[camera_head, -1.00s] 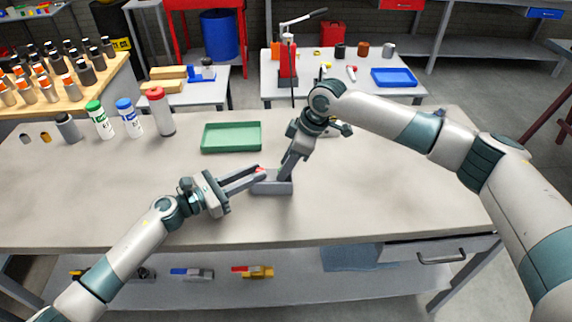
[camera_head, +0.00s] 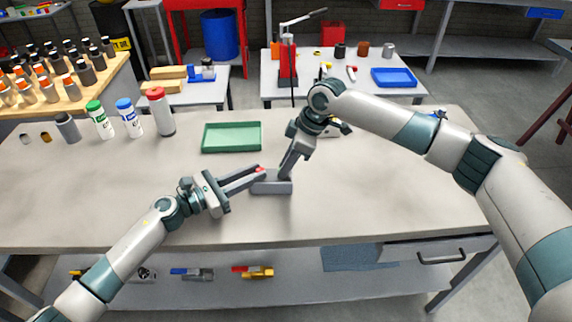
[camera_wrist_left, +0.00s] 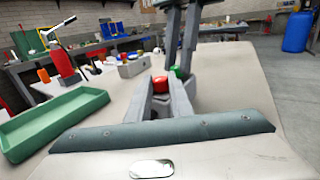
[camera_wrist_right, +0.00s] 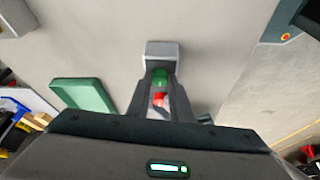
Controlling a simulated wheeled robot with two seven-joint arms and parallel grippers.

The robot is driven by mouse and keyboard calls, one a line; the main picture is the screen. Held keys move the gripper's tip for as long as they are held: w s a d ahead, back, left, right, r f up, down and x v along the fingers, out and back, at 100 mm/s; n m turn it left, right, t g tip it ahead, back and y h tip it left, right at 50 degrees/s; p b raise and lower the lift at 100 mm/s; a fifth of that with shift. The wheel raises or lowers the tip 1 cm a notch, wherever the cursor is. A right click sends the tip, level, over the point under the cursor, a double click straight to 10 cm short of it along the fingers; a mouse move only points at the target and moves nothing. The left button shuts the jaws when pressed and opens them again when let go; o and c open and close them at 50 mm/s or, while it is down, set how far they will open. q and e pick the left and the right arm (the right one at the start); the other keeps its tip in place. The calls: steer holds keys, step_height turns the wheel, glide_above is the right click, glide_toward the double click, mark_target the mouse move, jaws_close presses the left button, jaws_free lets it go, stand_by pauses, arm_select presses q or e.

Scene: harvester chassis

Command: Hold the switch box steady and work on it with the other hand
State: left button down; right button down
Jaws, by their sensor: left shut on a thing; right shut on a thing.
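The grey switch box (camera_head: 281,188) rests on the bench near its front middle. It carries a red button (camera_wrist_left: 161,85) and a green button (camera_wrist_right: 160,78). My left gripper (camera_head: 261,173) reaches it from the left and is shut on it, with the red button showing between the fingers. My right gripper (camera_head: 287,172) comes down from above and is shut on the box. In the right wrist view its fingers lie on either side of the buttons. The fingers hide part of the box, and the exact contact of each finger is hard to tell.
An empty green tray (camera_head: 231,138) lies behind the box. Several bottles, one a red-capped bottle (camera_head: 161,112), stand at the back left. Another grey box (camera_wrist_left: 132,68) sits behind my right gripper.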

steer(key=n, duration=0.1)
steer(key=n+g, duration=0.1)
steer(key=n, duration=0.2)
steer(key=shift+w+g, duration=0.25)
steer(key=shift+g, duration=0.15)
steer(key=n, duration=0.2)
steer(key=n+g, duration=0.1)
steer(key=n, duration=0.2)
steer(key=shift+w+a+g+h, duration=0.1)
steer(key=shift+w+g+h, duration=0.1)
steer(key=shift+g+h, duration=0.1)
steer(key=n+g+h, duration=0.1)
steer(key=n, duration=0.3)
steer(key=shift+w+a+n, duration=0.1)
steer(key=shift+a+n, duration=0.05)
steer(key=shift+n, duration=0.15)
steer(key=shift+n+g+h, duration=0.4)
steer(key=shift+n+h, duration=0.4)
steer(key=shift+n, duration=1)
steer(key=c, duration=1.6)
jaws_free()
steer(key=shift+a, duration=0.1)
steer(key=shift+o, duration=0.2)
steer(key=shift+r, duration=0.1)
steer(key=v, duration=0.7)
